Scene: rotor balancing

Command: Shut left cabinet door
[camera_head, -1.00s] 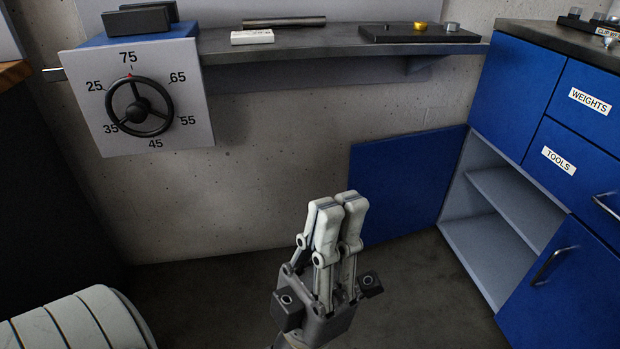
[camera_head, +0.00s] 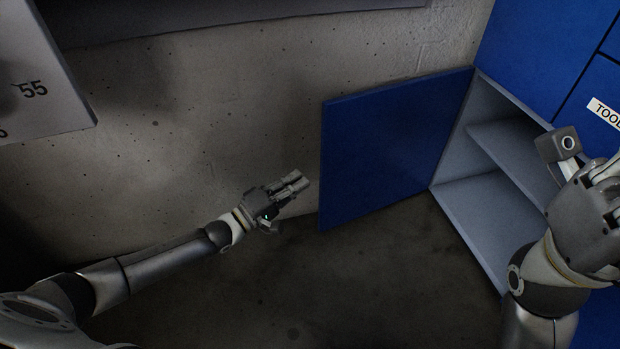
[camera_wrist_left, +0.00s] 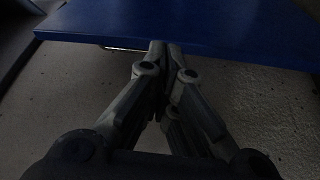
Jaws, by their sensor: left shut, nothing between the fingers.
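The left cabinet door (camera_head: 395,148) is a plain blue panel, swung wide open beside the concrete wall. My left gripper (camera_head: 299,181) is shut and empty, just left of the door's free edge in the head view. In the left wrist view the door (camera_wrist_left: 200,20) spans the top, and the shut fingertips (camera_wrist_left: 165,47) reach its edge. I cannot tell whether they touch it. The open cabinet (camera_head: 480,205) shows a grey interior with one shelf. My right gripper (camera_head: 597,185) is at the right edge in front of the cabinet; its fingers are partly cut off.
The concrete wall (camera_head: 200,120) stands close behind my left arm. A drawer with a partly visible label (camera_head: 604,112) is at the right. The dark floor (camera_head: 370,285) before the door is clear.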

